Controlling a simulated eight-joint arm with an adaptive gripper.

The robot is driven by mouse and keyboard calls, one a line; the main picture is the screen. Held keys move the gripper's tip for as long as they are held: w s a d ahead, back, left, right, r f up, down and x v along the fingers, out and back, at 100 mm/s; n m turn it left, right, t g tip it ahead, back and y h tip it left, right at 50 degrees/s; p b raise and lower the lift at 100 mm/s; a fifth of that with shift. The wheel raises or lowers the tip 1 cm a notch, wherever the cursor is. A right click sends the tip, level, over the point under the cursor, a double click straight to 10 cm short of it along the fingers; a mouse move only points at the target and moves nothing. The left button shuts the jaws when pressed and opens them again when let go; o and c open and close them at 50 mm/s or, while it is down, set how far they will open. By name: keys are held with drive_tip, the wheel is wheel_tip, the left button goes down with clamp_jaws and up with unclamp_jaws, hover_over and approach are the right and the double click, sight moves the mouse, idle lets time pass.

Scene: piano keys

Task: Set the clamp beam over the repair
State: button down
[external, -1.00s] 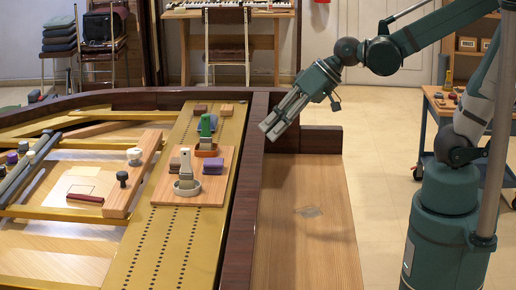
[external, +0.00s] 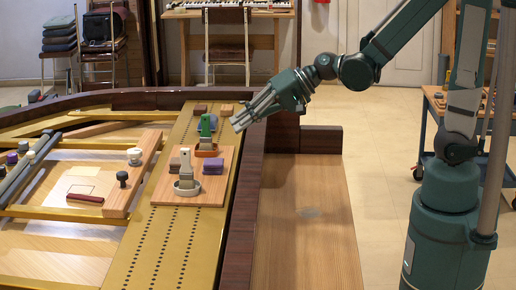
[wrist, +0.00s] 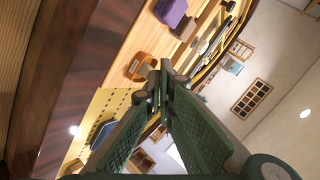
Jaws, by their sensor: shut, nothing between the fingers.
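A wooden beam (external: 146,168) with a white knob (external: 134,155) and a dark knob (external: 122,178) lies at the left in the external view, probably the clamp beam. A pale rectangular patch (external: 82,181) on the soundboard beside it looks like the repair; the beam lies to its right. My gripper (external: 237,124) is shut and empty, raised near the piano's dark rim, right of the green-handled tool. Its fingertips (wrist: 160,88) meet in the wrist view, where neither beam nor patch can be made out.
A wooden board (external: 163,190) holds a green-handled tool (external: 207,127), a grey tool in a round dish (external: 187,187) and a purple block (external: 213,167). A dark red bar (external: 85,198) lies by the patch. The dark rim (external: 246,190) stands raised. The wooden bench (external: 310,235) is mostly clear.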

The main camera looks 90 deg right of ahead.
sight(162, 137)
drive_tip(key=w+d+f+m+t, duration=0.1)
drive_tip(key=d+m, duration=0.1)
drive_tip(key=d, duration=0.2)
drive_tip(key=w+d+f+m+t+h, duration=0.1)
drive_tip(key=d+m, duration=0.1)
drive_tip(key=d, duration=0.2)
drive_tip(key=w+d+m, duration=0.1)
drive_tip(key=w+d, duration=0.1)
drive_tip(key=d, duration=0.2)
drive_tip(key=shift+d+f+m+t+p, duration=0.2)
drive_tip(key=shift+f+m+t+p, duration=0.15)
drive_tip(key=shift+f+m+t, duration=0.05)
drive_tip(key=shift+d+f+m+t+h, duration=0.2)
drive_tip(key=shift+d+m, duration=0.15)
drive_tip(key=shift+d, duration=0.4)
drive_tip(key=shift+d+f+m+t+h, duration=0.1)
drive_tip(key=shift+d+f+m+h, duration=0.2)
drive_tip(key=shift+d, duration=0.45)
drive_tip(key=shift+r, duration=0.1)
drive_tip(key=b+x, duration=0.3)
drive_tip(key=x, duration=1.6)
drive_tip(key=shift+w+a, duration=0.1)
drive_tip(key=shift+w, duration=0.2)
drive_tip(key=shift+w+f, duration=0.1)
drive_tip(key=shift+f, duration=0.1)
drive_tip(key=w, duration=1.9)
drive_tip(key=shift+b, duration=0.3)
drive_tip(key=shift+s, duration=0.1)
